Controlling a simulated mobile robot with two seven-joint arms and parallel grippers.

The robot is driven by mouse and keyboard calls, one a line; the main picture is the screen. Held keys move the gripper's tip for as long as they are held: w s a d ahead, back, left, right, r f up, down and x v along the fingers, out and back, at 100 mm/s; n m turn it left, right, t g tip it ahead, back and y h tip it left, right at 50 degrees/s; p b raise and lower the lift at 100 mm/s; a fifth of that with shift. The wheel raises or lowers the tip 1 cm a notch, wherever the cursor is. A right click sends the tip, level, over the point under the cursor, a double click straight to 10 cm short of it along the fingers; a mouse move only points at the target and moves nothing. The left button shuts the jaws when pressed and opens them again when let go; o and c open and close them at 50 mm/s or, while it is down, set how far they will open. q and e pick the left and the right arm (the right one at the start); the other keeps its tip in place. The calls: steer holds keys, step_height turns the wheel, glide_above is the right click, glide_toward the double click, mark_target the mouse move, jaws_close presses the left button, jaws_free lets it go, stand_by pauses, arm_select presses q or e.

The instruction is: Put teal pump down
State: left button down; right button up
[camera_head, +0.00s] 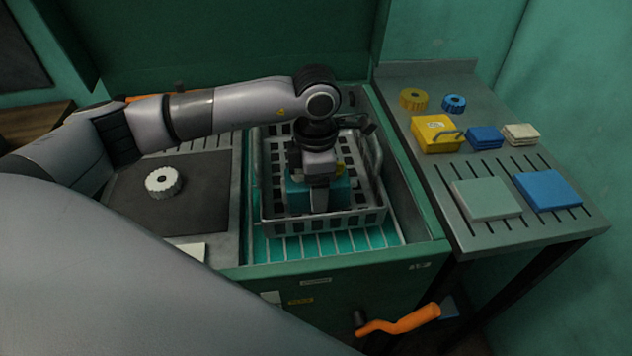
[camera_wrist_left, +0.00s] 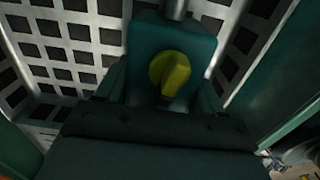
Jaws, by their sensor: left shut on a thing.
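The teal pump (camera_head: 335,193) is inside the grey metal basket (camera_head: 320,219), partly hidden behind my left gripper (camera_head: 319,200). My left gripper points down into the basket and is shut on the pump. In the left wrist view the pump (camera_wrist_left: 145,40) shows a teal body with a yellow knob (camera_wrist_left: 169,74) and a grey pipe at its top. I cannot tell whether the pump touches the basket floor. My right gripper is not in view.
The basket stands on a teal slatted surface (camera_head: 330,243) in a green-walled well. A white gear-like wheel (camera_head: 164,181) lies on the dark mat to the left. The right side table (camera_head: 500,237) holds yellow, blue and pale items. An orange crank handle (camera_head: 400,322) juts out in front.

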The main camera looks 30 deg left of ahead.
arm_select(q)
steer(key=shift+f, duration=0.1)
steer(key=shift+c, duration=0.6)
jaws_free()
step_height(320, 180, up, 12)
steer(key=shift+r+b, duration=0.15)
steer(key=shift+b, duration=0.4)
